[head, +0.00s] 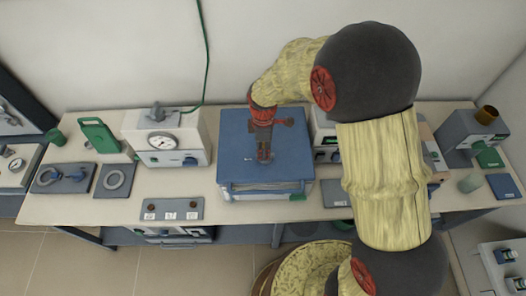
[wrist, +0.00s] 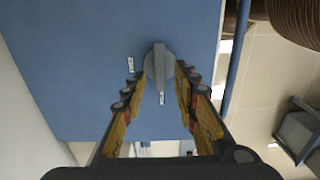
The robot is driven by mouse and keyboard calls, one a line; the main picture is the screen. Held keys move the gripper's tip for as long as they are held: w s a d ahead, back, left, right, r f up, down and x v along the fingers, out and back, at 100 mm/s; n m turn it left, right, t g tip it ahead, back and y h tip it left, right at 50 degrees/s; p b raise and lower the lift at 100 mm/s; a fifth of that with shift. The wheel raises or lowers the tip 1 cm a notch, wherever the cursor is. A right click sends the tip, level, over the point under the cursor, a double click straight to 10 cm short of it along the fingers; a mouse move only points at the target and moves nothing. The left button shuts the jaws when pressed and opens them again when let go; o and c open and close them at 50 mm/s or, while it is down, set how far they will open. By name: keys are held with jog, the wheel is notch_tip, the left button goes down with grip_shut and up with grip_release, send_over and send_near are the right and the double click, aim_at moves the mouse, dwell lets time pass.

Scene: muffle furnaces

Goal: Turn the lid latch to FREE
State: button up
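The blue furnace box (head: 232,165) stands on the bench in the head view. Its flat blue lid (wrist: 75,70) fills much of the wrist view. The lid latch (wrist: 159,67) is a grey round knob with a raised lever, which lies along the picture's vertical. A small white mark (wrist: 162,98) shows at the lever's lower end. A small white label (wrist: 130,65) sits left of the knob, too small to read surely. My gripper (wrist: 158,74) is open, one finger on each side of the latch; contact cannot be told. In the head view my gripper (head: 264,155) is over the lid and hides the latch.
A white unit with a dial (head: 165,143) stands left of the box. A panel with several labels (head: 170,209) lies at the front left. A grey unit (head: 472,132) is at the far right. My arm covers the bench right of the box.

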jog(key=shift+f, duration=0.95)
jog(key=shift+c, duration=1.4)
grip_shut()
